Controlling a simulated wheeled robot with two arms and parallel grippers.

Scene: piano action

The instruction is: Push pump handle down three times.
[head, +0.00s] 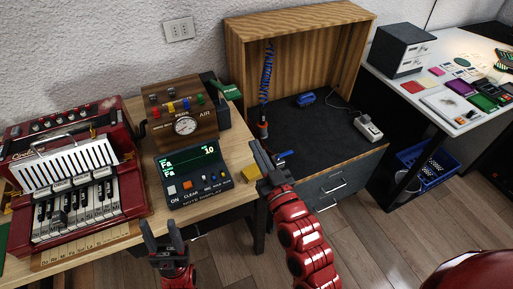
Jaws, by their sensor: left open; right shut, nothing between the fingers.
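A wooden box marked AIR (180,108) with a round gauge (185,126) stands on the wooden table. At its right is a dark upright part with a green piece (229,90) angled out from its top; this looks like the pump handle, but I cannot be sure. My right gripper (264,160) is shut and empty, in front of the open wooden cabinet and below and right of the green piece, apart from it. My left gripper (163,238) is open and empty, low in the picture in front of the table, below the note display (195,172).
A red accordion (75,185) fills the table's left. A yellow block (247,172) lies at the table's right edge. The wooden cabinet (235,50) holds a blue coiled hose (267,75). A white desk (440,70) stands at right. Bare floor lies in front.

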